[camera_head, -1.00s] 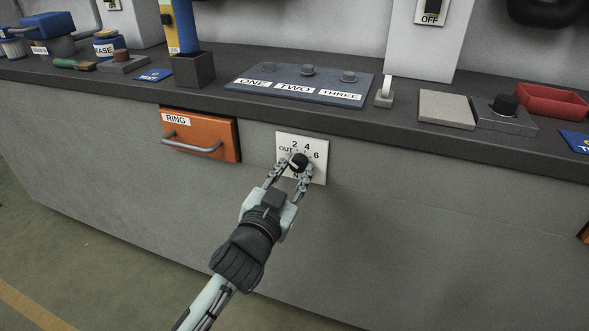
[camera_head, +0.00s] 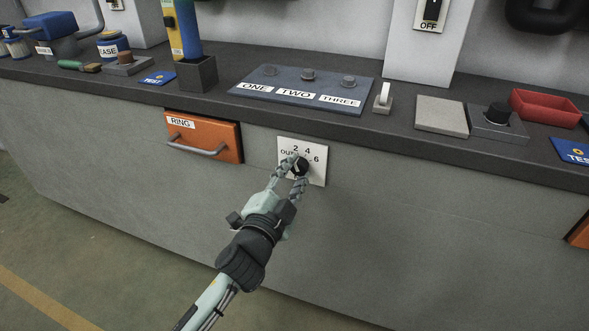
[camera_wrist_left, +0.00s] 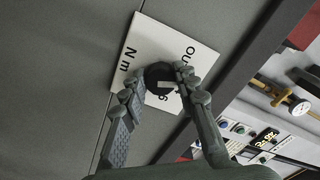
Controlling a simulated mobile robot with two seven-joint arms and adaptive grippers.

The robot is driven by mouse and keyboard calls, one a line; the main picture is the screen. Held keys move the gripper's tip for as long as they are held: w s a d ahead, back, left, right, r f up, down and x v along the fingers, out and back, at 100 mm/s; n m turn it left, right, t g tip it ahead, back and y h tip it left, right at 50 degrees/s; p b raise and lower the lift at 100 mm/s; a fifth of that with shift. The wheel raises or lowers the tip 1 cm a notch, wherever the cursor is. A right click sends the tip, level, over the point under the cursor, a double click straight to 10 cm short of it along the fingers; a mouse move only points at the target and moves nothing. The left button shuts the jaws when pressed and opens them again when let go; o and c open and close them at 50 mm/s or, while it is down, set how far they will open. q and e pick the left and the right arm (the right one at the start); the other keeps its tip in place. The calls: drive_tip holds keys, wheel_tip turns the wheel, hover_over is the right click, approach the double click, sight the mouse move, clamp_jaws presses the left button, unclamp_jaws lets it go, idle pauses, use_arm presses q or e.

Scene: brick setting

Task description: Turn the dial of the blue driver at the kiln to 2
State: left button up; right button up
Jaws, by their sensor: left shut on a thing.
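The dial is a round black knob (camera_head: 301,167) on a white plate (camera_head: 317,176) on the bench front. In the head view the plate reads 2, 4, 6 and part of OUT. My left gripper (camera_head: 293,170) is shut on the knob, one finger on each side. The wrist view shows the knob (camera_wrist_left: 158,74) between the fingertips (camera_wrist_left: 155,84), with a white mark on it, OUT, N m and a 6; a finger hides other numbers. I cannot tell which number the mark points at. A blue and yellow upright tool (camera_head: 184,30) stands in a dark holder. My right gripper is out of view.
An orange RING drawer (camera_head: 205,137) with a bar handle is left of the plate. Above, the bench top carries a plate marked ONE, TWO, THREE (camera_head: 300,88), a small white lever (camera_head: 383,95) and a red tray (camera_head: 547,108).

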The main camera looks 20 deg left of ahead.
use_arm(q)
drive_tip(key=shift+r, duration=0.1)
idle(0.4)
drive_tip(key=o, duration=1.2)
drive_tip(key=shift+c, duration=0.2)
drive_tip(key=shift+s, duration=0.1)
drive_tip(key=s, duration=1.1)
drive_tip(key=shift+s+a, duration=0.2)
drive_tip(key=shift+s, duration=0.15)
